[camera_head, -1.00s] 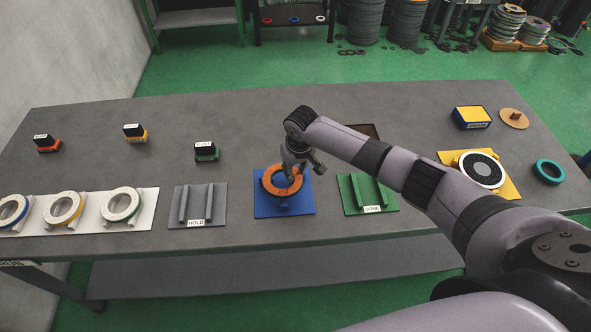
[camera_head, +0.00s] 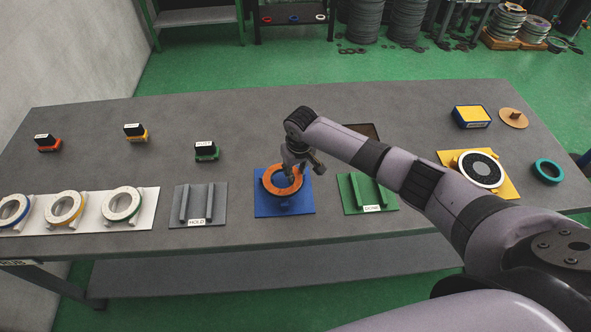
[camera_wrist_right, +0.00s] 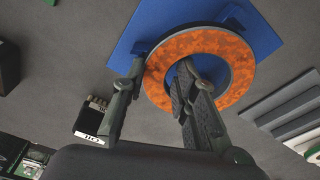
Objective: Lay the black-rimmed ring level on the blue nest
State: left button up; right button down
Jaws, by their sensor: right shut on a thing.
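The ring (camera_head: 268,183) has an orange face and a dark rim. It is over the blue nest (camera_head: 264,208), a blue plate near the middle of the table's front. My right gripper (camera_head: 296,168) is at the ring's upper right side. In the right wrist view, the gripper (camera_wrist_right: 161,66) is shut on the ring (camera_wrist_right: 213,42), with one finger outside the rim and one in the hole. The blue nest (camera_wrist_right: 148,30) shows under it. The ring looks about level; whether it rests fully on the nest I cannot tell. My left gripper is not in view.
A grey cradle marked HOLD (camera_head: 205,205) stands left of the nest and a green cradle (camera_head: 354,205) right of it. A white rack (camera_head: 145,208) with several rings is at the left. A yellow plate (camera_head: 508,188) and teal ring (camera_head: 541,178) are at the right.

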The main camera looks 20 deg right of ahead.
jog(key=shift+w+f, duration=0.1)
jog(key=shift+f, duration=0.1)
dwell(0.5)
jog(key=shift+p, duration=0.8)
dwell(1.3)
jog(key=shift+f+b, duration=0.4)
jog(key=shift+f, duration=0.2)
dwell(0.7)
jog(key=c, duration=1.7)
grip_release()
jog(key=o, duration=0.5)
jog(key=shift+c, duration=0.2)
jog(key=shift+o, duration=0.2)
jog(key=shift+s+f, duration=0.1)
jog(key=shift+s, duration=0.1)
jog(key=shift+s+r+p, duration=0.15)
jog(key=shift+r+p, duration=0.35)
jog(key=shift+r, duration=0.8)
jog(key=shift+s+r, duration=0.15)
jog(key=shift+r, duration=1)
jog(key=shift+s+r, duration=0.15)
jog(key=shift+r, duration=0.95)
